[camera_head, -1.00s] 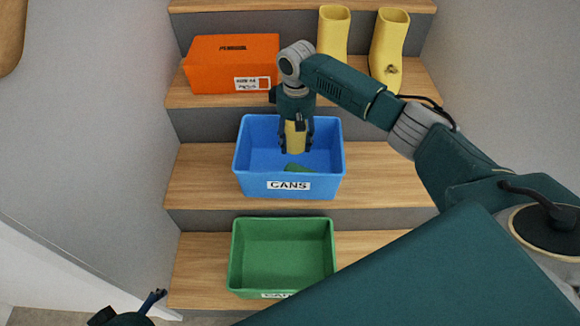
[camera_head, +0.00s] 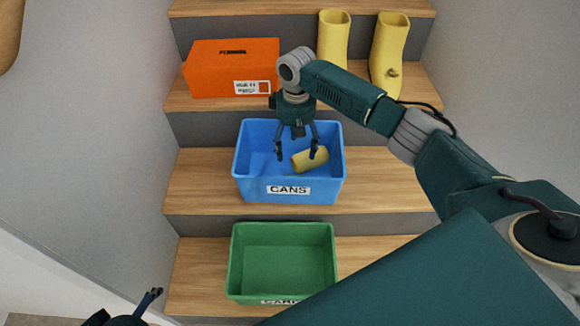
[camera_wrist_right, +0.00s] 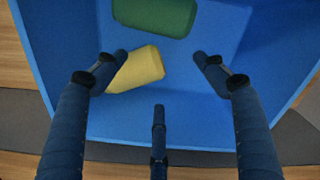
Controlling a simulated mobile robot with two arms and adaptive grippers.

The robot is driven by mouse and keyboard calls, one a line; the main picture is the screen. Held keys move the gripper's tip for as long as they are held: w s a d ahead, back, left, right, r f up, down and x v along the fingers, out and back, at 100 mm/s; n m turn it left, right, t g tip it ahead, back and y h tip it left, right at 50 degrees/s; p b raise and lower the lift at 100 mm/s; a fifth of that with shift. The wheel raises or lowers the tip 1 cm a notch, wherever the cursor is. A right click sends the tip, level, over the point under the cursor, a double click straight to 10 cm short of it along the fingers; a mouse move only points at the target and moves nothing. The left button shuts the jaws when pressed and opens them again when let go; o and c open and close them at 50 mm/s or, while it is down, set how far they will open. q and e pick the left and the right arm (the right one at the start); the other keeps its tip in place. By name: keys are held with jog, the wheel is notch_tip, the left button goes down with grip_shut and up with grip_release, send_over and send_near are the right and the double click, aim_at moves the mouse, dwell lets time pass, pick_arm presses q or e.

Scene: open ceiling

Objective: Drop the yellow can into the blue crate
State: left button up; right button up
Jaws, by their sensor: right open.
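The yellow can (camera_head: 310,159) lies on its side inside the blue crate (camera_head: 289,197), which is labelled CANS and stands on a middle step. In the right wrist view the yellow can (camera_wrist_right: 137,70) lies beside a green can (camera_wrist_right: 155,14) on the crate floor (camera_wrist_right: 200,110). My right gripper (camera_head: 297,153) is above the crate with its fingers spread and empty. It also shows in the right wrist view (camera_wrist_right: 165,70), where one fingertip overlaps the yellow can. Part of my left gripper (camera_head: 150,300) shows at the bottom left; its fingers are mostly cut off.
A green crate (camera_head: 283,228), which looks empty, stands on the step below. An orange box (camera_head: 232,68) and a pair of yellow boots (camera_head: 388,52) stand on the step above. Walls close in the stairs on both sides. The wood right of the blue crate (camera_head: 385,180) is clear.

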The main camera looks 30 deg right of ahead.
notch_tip(320, 180, up, 12)
dwell(0.4)
